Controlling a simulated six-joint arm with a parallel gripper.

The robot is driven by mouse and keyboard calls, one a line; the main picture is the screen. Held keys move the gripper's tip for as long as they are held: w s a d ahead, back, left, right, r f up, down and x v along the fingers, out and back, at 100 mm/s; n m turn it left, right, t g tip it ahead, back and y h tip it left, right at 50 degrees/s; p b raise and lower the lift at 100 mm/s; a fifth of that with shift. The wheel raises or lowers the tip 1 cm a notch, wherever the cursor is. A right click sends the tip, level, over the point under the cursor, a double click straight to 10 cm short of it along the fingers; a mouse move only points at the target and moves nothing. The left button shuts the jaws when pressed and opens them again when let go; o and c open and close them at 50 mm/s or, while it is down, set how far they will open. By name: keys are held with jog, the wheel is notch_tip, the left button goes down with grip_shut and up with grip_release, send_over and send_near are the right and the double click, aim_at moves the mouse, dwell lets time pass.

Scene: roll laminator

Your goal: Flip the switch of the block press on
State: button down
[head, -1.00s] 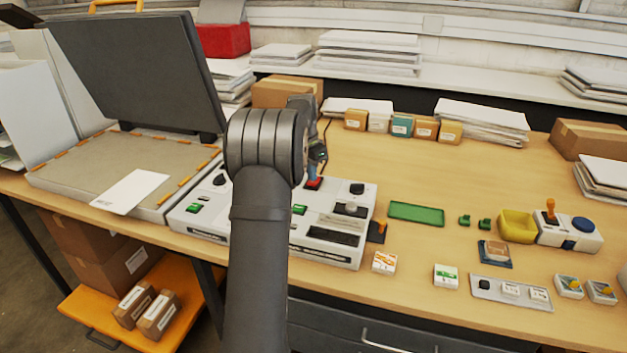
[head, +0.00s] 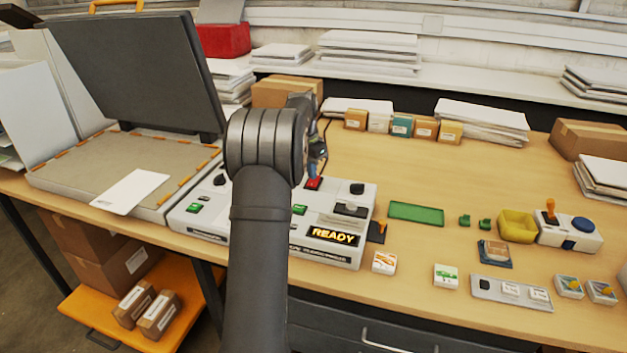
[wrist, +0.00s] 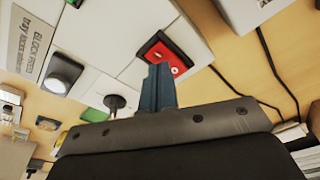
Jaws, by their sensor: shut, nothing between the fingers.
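The white machine (head: 335,222) stands mid-bench, partly hidden behind my arm. Its display (head: 333,236) is lit and reads READY. A red switch (head: 313,183) sits at its back edge, and shows in the wrist view (wrist: 178,62) in a dark frame with small white marks. A panel in the wrist view carries the label BLOCK PRESS (wrist: 38,45). My gripper (head: 313,175) is shut and empty, pointing down with its blue fingertips (wrist: 157,72) at the red switch. I cannot tell whether they touch it. The fingers hide part of the switch.
A large press with a raised dark lid (head: 135,72) stands at left. Black cables run behind the machine.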

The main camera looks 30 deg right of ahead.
aim_at(312, 184)
jog(key=shift+r, duration=2.65)
jog(key=shift+f, duration=3.5)
jog(key=shift+r, duration=0.15)
jog(key=shift+r, duration=4)
jog(key=shift+n+t+y, duration=0.6)
jog(key=shift+t+y, duration=0.1)
jog(key=shift+y, duration=0.2)
jog(key=s+d+f, duration=0.1)
jog(key=s+d, duration=0.2)
jog(key=s+d+f, duration=0.1)
jog(key=s+d, duration=0.2)
jog(key=s, duration=0.1)
jog(key=s+d+f, duration=0.1)
jog(key=s+d, duration=0.2)
jog(key=shift+s+d, duration=0.1)
jog(key=shift+s, duration=0.25)
jog(key=s+d+f+t, duration=0.2)
jog(key=s+d, duration=0.4)
jog(key=s, duration=0.5)
jog(key=shift+s+d+f+n, duration=0.15)
jog(key=shift+s+d+n, duration=0.05)
jog(key=shift+n, duration=0.2)
jog(key=c, duration=2.2)
grip_release()
